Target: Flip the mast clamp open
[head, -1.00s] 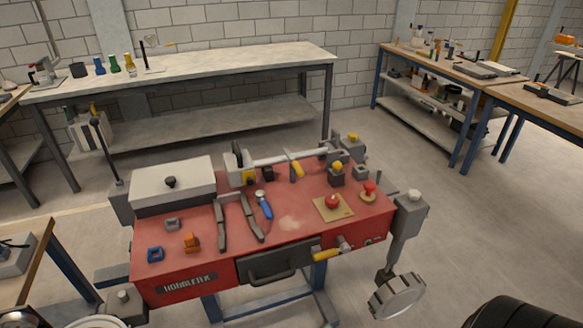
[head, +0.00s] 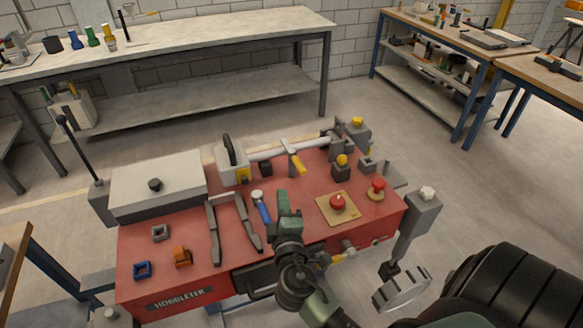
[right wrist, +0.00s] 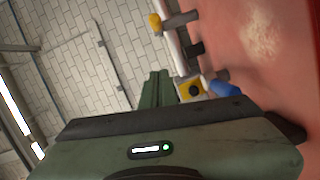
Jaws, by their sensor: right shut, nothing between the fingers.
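A white mast tube (head: 265,153) lies along the back of the red machine bed (head: 285,232). A yellow-handled lever (head: 297,165) crosses it and looks like the mast clamp; whether it is latched I cannot tell. In the right wrist view, the tube (right wrist: 173,45) and a yellow-ended grey bar (right wrist: 155,22) show at top centre. My right gripper (head: 284,194) is shut and empty above the bed, in front of the lever and apart from it. Its green fingers (right wrist: 157,88) show in the right wrist view. My left gripper is out of view.
A lidded grey box (head: 158,184) stands at the left.

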